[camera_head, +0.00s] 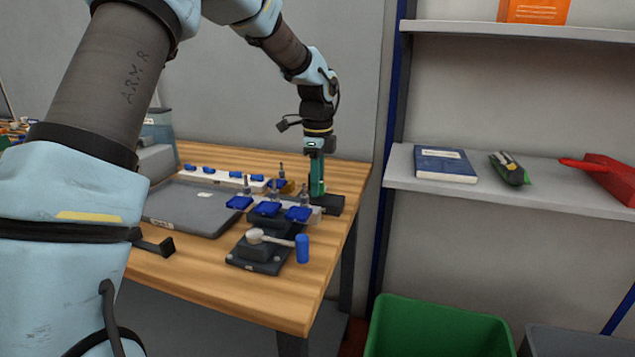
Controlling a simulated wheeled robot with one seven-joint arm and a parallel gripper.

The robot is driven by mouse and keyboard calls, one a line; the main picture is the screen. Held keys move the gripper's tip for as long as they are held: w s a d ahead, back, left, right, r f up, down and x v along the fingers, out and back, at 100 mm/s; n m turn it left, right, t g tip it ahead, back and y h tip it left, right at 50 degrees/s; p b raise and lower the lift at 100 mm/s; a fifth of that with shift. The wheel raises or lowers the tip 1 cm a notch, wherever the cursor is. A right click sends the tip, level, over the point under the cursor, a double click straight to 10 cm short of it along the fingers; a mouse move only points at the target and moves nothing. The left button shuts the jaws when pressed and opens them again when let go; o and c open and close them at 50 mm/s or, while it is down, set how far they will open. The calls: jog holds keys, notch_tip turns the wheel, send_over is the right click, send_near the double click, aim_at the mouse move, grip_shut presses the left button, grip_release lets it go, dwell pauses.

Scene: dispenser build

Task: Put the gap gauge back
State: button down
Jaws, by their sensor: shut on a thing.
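My gripper (317,158) points down over the far right part of the wooden table. It is shut on an upright green piece, which looks like the gap gauge (318,184). The gauge's lower end is at a small black block (333,204) near the table's right edge. I cannot tell whether the gauge sits in the block or just in front of or above it. The fingertips are small and partly merge with the green piece.
Left of the gauge stands a fixture with blue pads (267,209) and metal posts. A dark clamp base with a blue-handled lever (302,248) is nearer. A grey tray (190,208) lies left. Shelves (540,190) and a green bin (440,328) stand right of the table (290,310).

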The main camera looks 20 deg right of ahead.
jog(key=shift+f, duration=0.85)
dwell(0.8)
jog(key=shift+c, duration=1.7)
grip_release()
jog(key=shift+r+p, duration=2.9)
jog(key=shift+r, duration=0.65)
jog(key=shift+s+f, duration=0.1)
